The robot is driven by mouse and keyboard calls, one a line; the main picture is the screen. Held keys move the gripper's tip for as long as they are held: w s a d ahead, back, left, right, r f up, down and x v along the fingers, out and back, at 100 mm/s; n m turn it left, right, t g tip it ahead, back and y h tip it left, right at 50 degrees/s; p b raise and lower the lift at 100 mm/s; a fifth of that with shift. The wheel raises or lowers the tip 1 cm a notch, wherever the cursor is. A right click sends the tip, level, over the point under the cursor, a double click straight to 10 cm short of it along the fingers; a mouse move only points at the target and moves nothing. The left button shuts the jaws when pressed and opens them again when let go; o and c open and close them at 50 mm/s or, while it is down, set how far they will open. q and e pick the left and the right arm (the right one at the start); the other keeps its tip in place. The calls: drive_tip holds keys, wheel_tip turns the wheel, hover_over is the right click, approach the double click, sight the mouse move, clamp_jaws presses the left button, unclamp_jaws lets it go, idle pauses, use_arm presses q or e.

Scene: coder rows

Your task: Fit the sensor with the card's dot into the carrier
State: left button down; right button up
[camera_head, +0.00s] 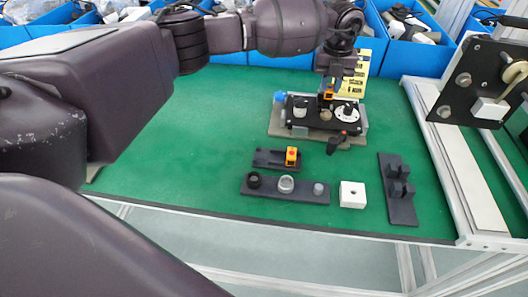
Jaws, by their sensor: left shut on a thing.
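My left gripper (329,84) reaches down from the top and is shut on an orange-and-black sensor (328,95). It holds the sensor at the black carrier assembly (316,108); I cannot tell whether the sensor is seated or just above it. A second orange sensor (291,155) stands in a small dark rack (268,159) nearer the front. A yellow card (355,76) with dark print stands behind the assembly, partly hidden by my left arm; no dot can be made out on it. My right gripper is not in view.
A dark tray (302,196) holds a black ring, a pale ring and a grey peg. A white block (352,194) and a dark bracket (402,205) lie to its right. Blue bins (410,55) line the back. The green mat (190,140) is clear at left.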

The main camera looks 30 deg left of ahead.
sight(330, 87)
use_arm(q)
drive_tip(key=shift+f, duration=0.1)
idle(0.5)
drive_tip(key=shift+f, duration=0.9)
drive_tip(key=shift+f, duration=0.1)
drive_tip(key=shift+f, duration=0.25)
drive_tip(key=shift+f, duration=0.35)
idle(1.0)
drive_tip(key=c, duration=0.9)
unclamp_jaws()
wheel_tip(330, 87, up, 11)
drive_tip(key=shift+f+p, duration=0.1)
drive_tip(key=shift+p, duration=0.8)
